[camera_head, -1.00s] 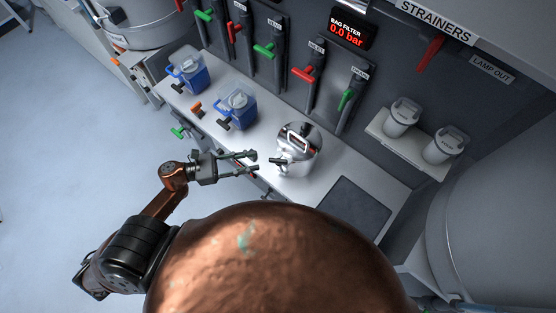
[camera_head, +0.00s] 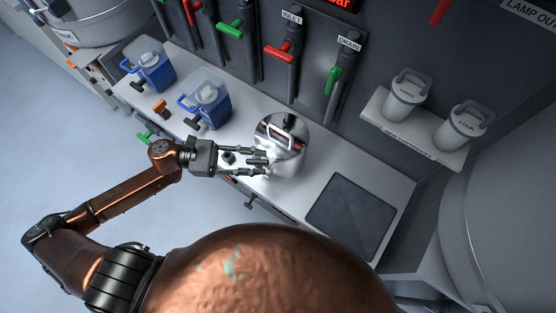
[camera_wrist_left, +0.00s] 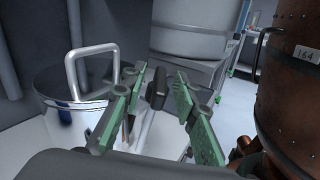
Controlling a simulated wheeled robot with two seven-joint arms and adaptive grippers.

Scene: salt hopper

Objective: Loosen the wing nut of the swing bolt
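A shiny steel strainer pot (camera_head: 285,172) with a handle on its lid stands on the bench in the head view. In the left wrist view the pot (camera_wrist_left: 62,95) is at left. A dark wing nut (camera_wrist_left: 157,82) sits on a pale swing bolt (camera_wrist_left: 145,125) beside the pot. My left gripper (camera_head: 262,163) reaches the pot's left side. Its fingers (camera_wrist_left: 159,80) are open, one on each side of the wing nut, with gaps visible. In the head view the fingers largely hide the nut. My right gripper is not in view.
Two blue containers (camera_head: 213,113) (camera_head: 157,75) stand left of the pot. A dark mat (camera_head: 348,215) lies to its right. White canisters (camera_head: 404,98) (camera_head: 460,127) stand on a shelf (camera_head: 372,110). Red and green valve handles (camera_head: 280,52) (camera_head: 333,80) line the wall behind.

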